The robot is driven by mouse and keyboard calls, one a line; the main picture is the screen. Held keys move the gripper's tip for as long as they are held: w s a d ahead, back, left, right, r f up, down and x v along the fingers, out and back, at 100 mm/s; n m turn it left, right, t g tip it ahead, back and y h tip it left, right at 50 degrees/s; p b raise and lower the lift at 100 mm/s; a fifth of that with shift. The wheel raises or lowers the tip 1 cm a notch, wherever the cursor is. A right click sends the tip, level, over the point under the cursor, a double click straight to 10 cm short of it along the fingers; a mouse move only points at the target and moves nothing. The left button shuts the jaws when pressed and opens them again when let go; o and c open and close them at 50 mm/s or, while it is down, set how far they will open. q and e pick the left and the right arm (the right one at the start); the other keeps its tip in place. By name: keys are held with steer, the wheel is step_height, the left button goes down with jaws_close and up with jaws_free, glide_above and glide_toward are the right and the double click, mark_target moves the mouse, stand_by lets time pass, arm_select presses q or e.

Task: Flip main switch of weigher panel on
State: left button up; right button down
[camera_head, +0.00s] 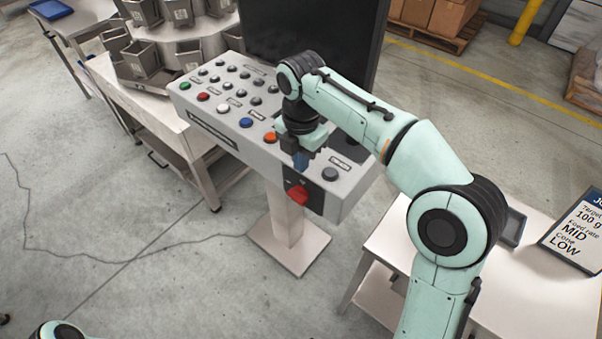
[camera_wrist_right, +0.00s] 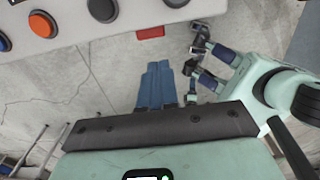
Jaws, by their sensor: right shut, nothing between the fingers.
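The main switch (camera_head: 297,194) is a red rotary handle on a black plate (camera_head: 316,197), on the front face of the weigher panel (camera_head: 232,142). Its handle looks slanted in the head view. Part of the red switch (camera_wrist_right: 150,33) shows at the panel's edge in the right wrist view. My right gripper (camera_head: 301,162) is shut and empty, its blue fingertips just above the switch and apart from it. The shut fingers (camera_wrist_right: 155,85) also show in the wrist view. My left gripper (camera_wrist_right: 198,58) appears there with its fingers apart; contact with anything is not visible.
Coloured buttons cover the panel top, including a blue one (camera_head: 246,122) and a dark one (camera_head: 330,174) near the switch. A black screen (camera_head: 310,35) stands behind. A white table (camera_head: 480,262) is at right, with a sign (camera_head: 578,232).

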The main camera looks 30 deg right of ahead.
mark_target(304, 204)
arm_select(q)
steer(key=f+b, duration=0.1)
steer(key=s+f+b, duration=0.1)
steer(key=f, duration=0.1)
arm_select(e)
step_height(304, 204, down, 13)
steer(key=shift+r, duration=0.1)
